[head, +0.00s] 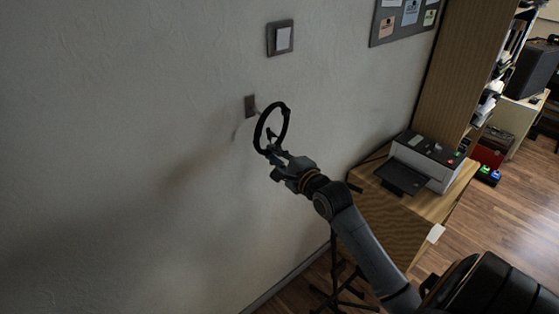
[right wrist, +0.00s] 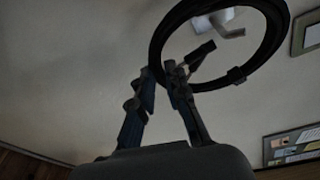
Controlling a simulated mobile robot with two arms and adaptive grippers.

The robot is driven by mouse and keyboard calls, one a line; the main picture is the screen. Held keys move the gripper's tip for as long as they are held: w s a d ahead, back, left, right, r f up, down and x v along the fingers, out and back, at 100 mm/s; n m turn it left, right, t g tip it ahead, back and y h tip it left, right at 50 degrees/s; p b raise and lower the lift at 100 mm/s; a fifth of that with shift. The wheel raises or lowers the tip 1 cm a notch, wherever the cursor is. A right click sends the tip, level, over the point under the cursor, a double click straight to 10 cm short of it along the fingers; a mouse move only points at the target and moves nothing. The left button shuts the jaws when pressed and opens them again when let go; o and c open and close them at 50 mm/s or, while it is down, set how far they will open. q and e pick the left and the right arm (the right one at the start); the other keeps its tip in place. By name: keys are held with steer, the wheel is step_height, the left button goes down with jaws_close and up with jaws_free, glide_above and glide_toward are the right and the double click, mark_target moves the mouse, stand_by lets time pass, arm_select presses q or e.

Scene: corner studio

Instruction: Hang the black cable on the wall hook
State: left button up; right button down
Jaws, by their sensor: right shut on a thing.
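The black cable (head: 287,122) is a coiled ring held upright close to the wall. My right gripper (head: 274,155) is shut on its lower edge in the head view. The right wrist view also shows the cable (right wrist: 235,76) rising from the right gripper's fingertips (right wrist: 160,75). The wall hook (head: 250,105) has a small plate and stands just left of the ring in the head view. In the right wrist view the hook (right wrist: 228,22) shows through the ring's opening. I cannot tell whether the cable touches the hook. My left gripper is out of view.
A framed light switch (head: 284,38) is on the wall above the ring. A pinboard (head: 400,20) hangs further right. A printer (head: 428,160) stands on a wooden cabinet (head: 405,228) at the right. The wall left of the hook is bare.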

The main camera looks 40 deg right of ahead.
steer(key=shift+w+a+f+b, duration=0.1)
steer(key=shift+w+f+b, duration=0.35)
steer(key=shift+w, duration=0.45)
steer(key=shift+w+a+f+b, duration=0.1)
steer(key=shift+w+f+b, duration=0.25)
steer(key=shift+w, duration=0.5)
steer(key=shift+w+f+b, duration=0.35)
steer(key=shift+w+b, duration=0.15)
steer(key=shift+w, duration=0.4)
steer(key=c, duration=1.3)
jaws_free()
steer(key=shift+o, duration=0.2)
steer(key=shift+f, duration=0.15)
steer(key=shift+s, duration=0.1)
